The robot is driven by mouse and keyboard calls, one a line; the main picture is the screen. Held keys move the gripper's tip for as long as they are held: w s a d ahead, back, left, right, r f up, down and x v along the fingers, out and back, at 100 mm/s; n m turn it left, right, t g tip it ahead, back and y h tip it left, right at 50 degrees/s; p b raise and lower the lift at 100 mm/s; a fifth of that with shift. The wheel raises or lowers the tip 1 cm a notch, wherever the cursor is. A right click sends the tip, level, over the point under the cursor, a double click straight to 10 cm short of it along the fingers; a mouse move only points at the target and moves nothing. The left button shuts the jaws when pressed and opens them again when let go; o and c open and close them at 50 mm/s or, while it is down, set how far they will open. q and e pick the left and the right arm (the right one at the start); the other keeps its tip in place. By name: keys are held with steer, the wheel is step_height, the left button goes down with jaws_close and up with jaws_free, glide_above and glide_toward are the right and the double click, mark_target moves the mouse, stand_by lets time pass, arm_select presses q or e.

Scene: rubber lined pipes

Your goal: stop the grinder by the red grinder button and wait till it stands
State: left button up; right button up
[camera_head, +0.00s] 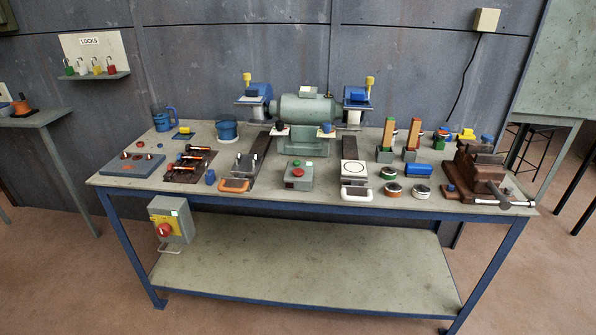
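The grinder (304,109), with a green motor body, stands on its pedestal at the back middle of the bench. It has blue guards at its left (259,90) and right (356,94) ends; whether its wheels turn cannot be told from this single frame. Neither gripper is in view, and nothing touches the buttons.
The bench top (262,196) carries several tools, tins and blocks. A vise (478,172) stands at the right end. A grey box with a red rotary knob (165,230) hangs below the front left edge. The lower shelf (320,268) is bare.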

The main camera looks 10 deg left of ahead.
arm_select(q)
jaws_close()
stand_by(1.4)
